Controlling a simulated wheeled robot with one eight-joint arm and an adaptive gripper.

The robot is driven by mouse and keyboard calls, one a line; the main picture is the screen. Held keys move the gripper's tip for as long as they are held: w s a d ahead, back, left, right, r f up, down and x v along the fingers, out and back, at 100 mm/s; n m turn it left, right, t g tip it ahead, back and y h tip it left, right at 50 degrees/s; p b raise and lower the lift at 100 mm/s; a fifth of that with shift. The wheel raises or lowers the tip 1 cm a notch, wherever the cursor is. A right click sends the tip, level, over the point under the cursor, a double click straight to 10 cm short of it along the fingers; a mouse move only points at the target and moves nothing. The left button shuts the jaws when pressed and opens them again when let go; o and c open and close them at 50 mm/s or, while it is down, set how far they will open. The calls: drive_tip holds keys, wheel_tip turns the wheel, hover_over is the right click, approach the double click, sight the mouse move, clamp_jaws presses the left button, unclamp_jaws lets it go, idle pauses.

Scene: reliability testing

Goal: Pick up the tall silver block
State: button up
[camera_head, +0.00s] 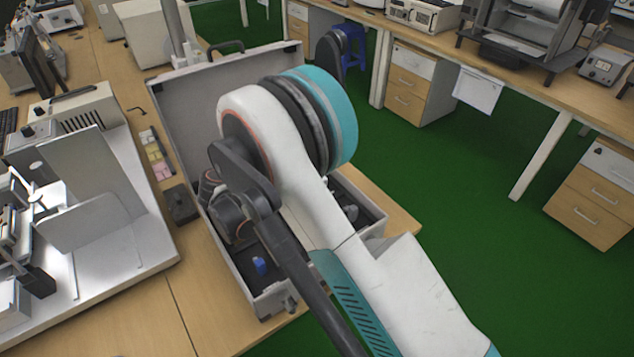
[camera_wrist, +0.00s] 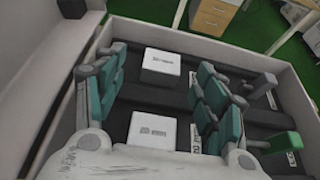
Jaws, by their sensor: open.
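In the wrist view, two pale silver-white blocks with dark printed labels lie in the dark insert of a case. The far block (camera_wrist: 162,66) shows between my fingertips, and the near block (camera_wrist: 152,130) is closer to my palm. I cannot tell which is the tall silver block, or how tall either stands. My gripper (camera_wrist: 161,62) is open, with teal-padded fingers apart on both sides of the blocks. No grip on either block shows. In the head view, my arm hides the gripper and most of the inside of the case.
The open grey case (camera_head: 190,95) stands on a wooden table, its pale wall (camera_wrist: 215,38) around the blocks. A blue piece (camera_head: 259,266) lies inside. A green-ended part (camera_wrist: 282,143) is right of my fingers. A metal apparatus (camera_head: 90,225) stands left. Green floor is open at right.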

drive_tip(key=b+x, duration=0.2)
drive_tip(key=x, duration=0.3)
drive_tip(key=shift+d+f, duration=0.15)
drive_tip(key=shift+d, duration=0.1)
drive_tip(key=c, duration=1.2)
